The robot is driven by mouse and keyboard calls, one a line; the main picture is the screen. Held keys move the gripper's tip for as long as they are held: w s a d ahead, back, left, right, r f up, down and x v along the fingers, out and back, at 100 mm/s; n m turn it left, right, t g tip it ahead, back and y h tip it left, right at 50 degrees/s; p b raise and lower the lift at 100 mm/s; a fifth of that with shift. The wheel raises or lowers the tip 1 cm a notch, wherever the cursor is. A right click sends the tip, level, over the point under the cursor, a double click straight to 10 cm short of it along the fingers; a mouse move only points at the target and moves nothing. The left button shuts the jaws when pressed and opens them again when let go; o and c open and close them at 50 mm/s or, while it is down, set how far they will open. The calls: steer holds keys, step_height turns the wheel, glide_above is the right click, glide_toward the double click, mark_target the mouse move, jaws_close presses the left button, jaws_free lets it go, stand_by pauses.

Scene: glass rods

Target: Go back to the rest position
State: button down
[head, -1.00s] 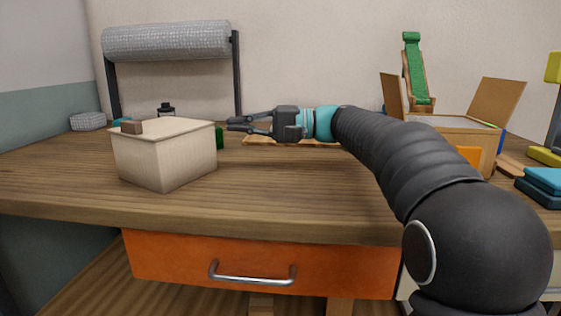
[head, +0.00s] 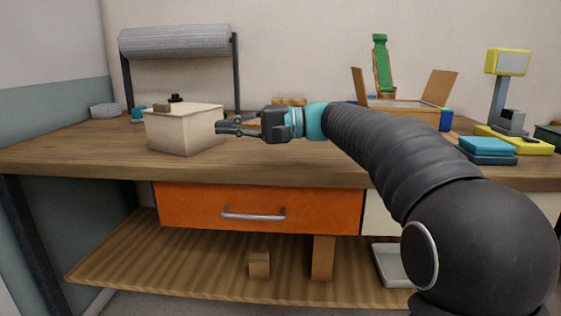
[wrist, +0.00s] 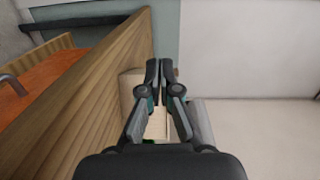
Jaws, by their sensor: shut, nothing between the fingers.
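My gripper (head: 220,129) is at the end of my outstretched arm, above the workbench and pointing left. Its fingers are together and hold nothing. In the wrist view the gripper (wrist: 159,64) also shows with its two fingertips close together. In the head view the fingertips appear right beside the right side of a pale box (head: 182,130); whether they touch it I cannot tell. The box also shows partly behind the fingers in the wrist view (wrist: 130,88). No glass rods can be made out.
The wooden workbench (head: 75,150) has a shut orange drawer (head: 310,207) and a lower shelf (head: 190,260). A roll on a stand (head: 178,41) is at the back left. An open carton (head: 440,90), blue boxes (head: 487,146) and a yellow-headed device (head: 507,62) stand on the right.

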steer(key=s+d+f+t+h+p, duration=0.2)
steer(key=s+d+f+t+h, duration=0.3)
steer(key=s+d+f+h, duration=1.2)
steer(key=s+d+f, duration=0.9)
steer(key=s, duration=0.2)
steer(key=shift+d+f+t, duration=0.2)
steer(key=shift+f+t, duration=0.1)
steer(key=shift+f, duration=0.1)
steer(key=shift+s, duration=0.1)
